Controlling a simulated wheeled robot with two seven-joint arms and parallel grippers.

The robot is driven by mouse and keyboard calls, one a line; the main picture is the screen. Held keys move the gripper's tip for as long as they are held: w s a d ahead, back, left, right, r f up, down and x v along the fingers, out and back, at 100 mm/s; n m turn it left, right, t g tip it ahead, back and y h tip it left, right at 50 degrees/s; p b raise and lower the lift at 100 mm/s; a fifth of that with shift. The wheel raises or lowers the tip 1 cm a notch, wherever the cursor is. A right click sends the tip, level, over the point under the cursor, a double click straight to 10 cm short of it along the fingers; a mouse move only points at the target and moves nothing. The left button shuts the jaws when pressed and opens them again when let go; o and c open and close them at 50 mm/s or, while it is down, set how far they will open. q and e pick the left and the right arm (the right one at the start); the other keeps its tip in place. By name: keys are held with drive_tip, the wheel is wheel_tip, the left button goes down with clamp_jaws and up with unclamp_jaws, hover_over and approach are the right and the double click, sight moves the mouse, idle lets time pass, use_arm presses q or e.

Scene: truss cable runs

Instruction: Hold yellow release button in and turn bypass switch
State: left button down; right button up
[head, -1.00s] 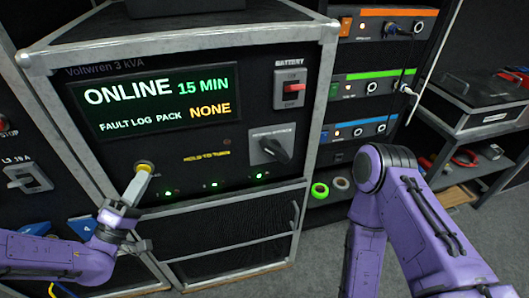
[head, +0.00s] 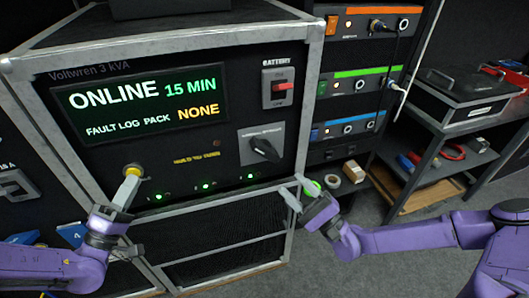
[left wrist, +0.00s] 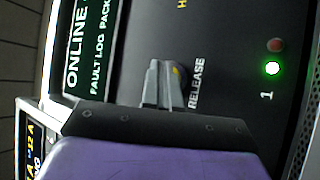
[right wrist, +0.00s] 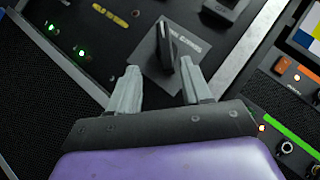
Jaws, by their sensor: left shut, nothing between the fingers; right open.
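The yellow release button (head: 133,169) is on the lower left of the UPS front panel. My left gripper (head: 127,187) is shut with nothing between its fingers, its tips against the button. In the left wrist view the closed fingers (left wrist: 163,88) cover most of the button beside the RELEASE label; how far it is pressed I cannot tell. The bypass switch (head: 264,149) is a black knob on a grey plate, its handle tilted. My right gripper (head: 300,190) is open and empty, below and right of the switch. In the right wrist view the switch (right wrist: 166,50) lies ahead between the open fingers (right wrist: 160,88).
The display (head: 145,103) reads ONLINE, 15 MIN, PACK NONE. A red battery switch (head: 280,87) sits above the bypass switch. Rack units (head: 358,84) with cables stand to the right, beside a bench with a black case (head: 460,98). Tape rolls (head: 353,171) lie near the right gripper.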

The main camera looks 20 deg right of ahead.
drive_tip(key=shift+w+d+r, duration=0.1)
drive_tip(key=shift+d+r, duration=0.05)
drive_tip(key=shift+d, duration=0.2)
